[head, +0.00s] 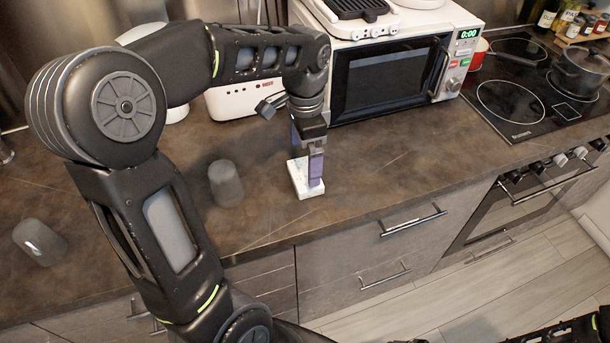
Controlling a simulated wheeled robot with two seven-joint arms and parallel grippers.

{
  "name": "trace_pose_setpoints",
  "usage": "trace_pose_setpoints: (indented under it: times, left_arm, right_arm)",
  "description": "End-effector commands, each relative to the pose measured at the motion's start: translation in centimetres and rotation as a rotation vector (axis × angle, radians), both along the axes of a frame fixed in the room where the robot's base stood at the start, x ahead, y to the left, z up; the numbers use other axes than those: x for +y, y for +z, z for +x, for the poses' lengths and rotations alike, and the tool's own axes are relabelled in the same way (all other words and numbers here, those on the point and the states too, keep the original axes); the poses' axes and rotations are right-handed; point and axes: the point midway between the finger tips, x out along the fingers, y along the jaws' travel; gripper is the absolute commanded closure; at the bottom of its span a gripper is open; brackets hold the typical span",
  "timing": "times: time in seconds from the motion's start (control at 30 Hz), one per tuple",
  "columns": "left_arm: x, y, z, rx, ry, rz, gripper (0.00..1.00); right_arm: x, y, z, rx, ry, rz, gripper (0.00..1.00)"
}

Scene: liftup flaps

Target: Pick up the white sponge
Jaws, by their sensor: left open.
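The white sponge (300,190) sits on the dark countertop (380,180), near its front edge and in front of the microwave. My left gripper (309,170) points down at the sponge from above. It is open, with a purplish finger in front of part of the sponge. I cannot tell whether the fingers touch it. The sponge's upper part is partly hidden by the gripper. Only dark parts of my own body show at the lower right; my right gripper is not visible.
A microwave (390,75) stands behind the sponge, with a white toaster (228,100) to its left. A hob (515,95) with a pot (581,72) is at the right. The counter right of the sponge is clear.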

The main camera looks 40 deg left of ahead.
Motion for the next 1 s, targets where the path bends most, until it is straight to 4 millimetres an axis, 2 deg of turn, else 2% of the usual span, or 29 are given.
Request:
trace_pose_setpoints:
  times: [0.27,0.5,0.6,1.0]
  left_arm:
    - [0.0,-0.7,0.0,0.001,0.001,0.0,0.0]
    - [0.1,-4.2,0.1,0.004,0.001,-0.001,0.0]
    - [0.1,-5.0,0.1,0.001,0.0,0.0,0.0]
    - [0.1,-5.2,0.2,-0.001,0.001,0.0,0.0]
  right_arm:
    - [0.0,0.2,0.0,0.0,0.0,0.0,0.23]
    - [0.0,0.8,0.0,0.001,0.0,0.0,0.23]
    - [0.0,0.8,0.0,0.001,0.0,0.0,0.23]
    - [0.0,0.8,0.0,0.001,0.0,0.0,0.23]
